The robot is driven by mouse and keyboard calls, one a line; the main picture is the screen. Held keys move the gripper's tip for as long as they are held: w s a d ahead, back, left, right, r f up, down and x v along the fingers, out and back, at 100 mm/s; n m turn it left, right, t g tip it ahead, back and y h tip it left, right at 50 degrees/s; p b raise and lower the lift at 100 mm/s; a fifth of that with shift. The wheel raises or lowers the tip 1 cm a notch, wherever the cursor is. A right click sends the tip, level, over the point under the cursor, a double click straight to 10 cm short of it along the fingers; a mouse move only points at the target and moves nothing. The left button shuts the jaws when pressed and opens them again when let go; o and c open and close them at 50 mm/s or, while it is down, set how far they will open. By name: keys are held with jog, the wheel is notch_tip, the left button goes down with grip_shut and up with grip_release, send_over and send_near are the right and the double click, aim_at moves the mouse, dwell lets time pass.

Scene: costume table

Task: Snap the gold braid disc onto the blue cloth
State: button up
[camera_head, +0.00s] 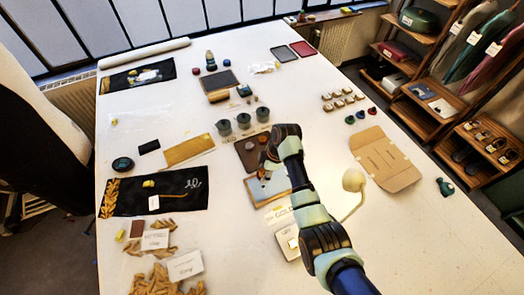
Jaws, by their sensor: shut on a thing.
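My gripper (267,164) points down over the middle of the table, in front of a dark brown board. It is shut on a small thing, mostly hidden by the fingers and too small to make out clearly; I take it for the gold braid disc. The blue cloth (272,190) is a light blue patch on a flat tan-edged panel, just below the gripper in the picture. My wrist and arm cover its right part. I cannot tell whether the held thing touches the cloth.
A card reading GOLD (281,215) lies close to the panel. Several grey-green cups (243,120) stand behind the gripper. A black embroidered cloth (125,200) and a gold-coloured sheet (187,151) lie to the left. A cardboard piece (385,160) lies right.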

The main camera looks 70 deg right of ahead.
aim_at(262, 186)
jog(key=shift+d+f+b, duration=0.15)
jog(key=shift+f+b, duration=0.2)
jog(key=shift+b, duration=0.05)
notch_tip(262, 186, down, 8)
jog(key=b, duration=0.7)
jog(key=shift+f, duration=0.1)
jog(key=shift+f+b, duration=0.4)
jog(key=shift+f, duration=0.25)
dwell(0.8)
jog(key=o, duration=1.5)
jog(key=shift+o, duration=0.2)
notch_tip(262, 186, up, 8)
jog(key=p, duration=0.7)
jog(key=shift+r+p, duration=0.1)
jog(key=shift+p, duration=0.2)
